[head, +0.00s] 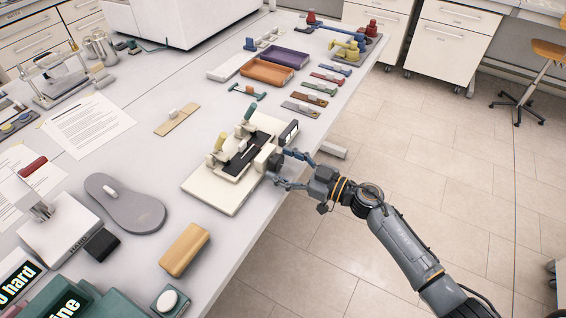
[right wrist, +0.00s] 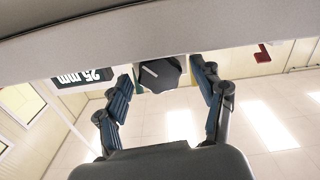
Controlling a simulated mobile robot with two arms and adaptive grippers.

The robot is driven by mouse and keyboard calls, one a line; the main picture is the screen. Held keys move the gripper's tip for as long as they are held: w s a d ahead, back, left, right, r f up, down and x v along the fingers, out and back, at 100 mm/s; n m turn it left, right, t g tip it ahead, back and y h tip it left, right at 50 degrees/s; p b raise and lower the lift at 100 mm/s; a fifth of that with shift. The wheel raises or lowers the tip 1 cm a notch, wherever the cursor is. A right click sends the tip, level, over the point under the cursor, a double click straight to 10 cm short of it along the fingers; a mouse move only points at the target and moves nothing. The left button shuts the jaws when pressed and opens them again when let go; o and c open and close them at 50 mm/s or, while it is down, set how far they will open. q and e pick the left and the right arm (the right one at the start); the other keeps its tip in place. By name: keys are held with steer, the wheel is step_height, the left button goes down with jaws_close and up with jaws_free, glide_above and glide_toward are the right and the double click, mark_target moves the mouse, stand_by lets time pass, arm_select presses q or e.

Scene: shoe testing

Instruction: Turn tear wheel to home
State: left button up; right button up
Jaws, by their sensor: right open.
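The tear tester (head: 213,190) is a cream base with a black bed and yellow and green levers, near the table's right edge. Its tear wheel (right wrist: 158,75) is a dark faceted knob with a white line slanting across its face, seen end-on in the right wrist view. In the head view the wheel (head: 274,161) shows small and partly hidden at the tester's right end. My right gripper (head: 283,168) is open, with its fingers on either side of the wheel. I cannot tell whether they touch it. My left gripper is not in view.
A small display (right wrist: 85,77) beside the wheel reads 25 mm. A tan block (head: 185,250) and a grey sole (head: 125,203) lie nearer. Coloured strips (head: 310,98) and trays (head: 267,72) lie farther back.

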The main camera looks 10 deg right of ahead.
steer(key=c, duration=1.1)
steer(key=shift+c, duration=0.2)
steer(key=shift+n, duration=1.3)
steer(key=shift+a+n, duration=0.1)
steer(key=shift+n, duration=2.1)
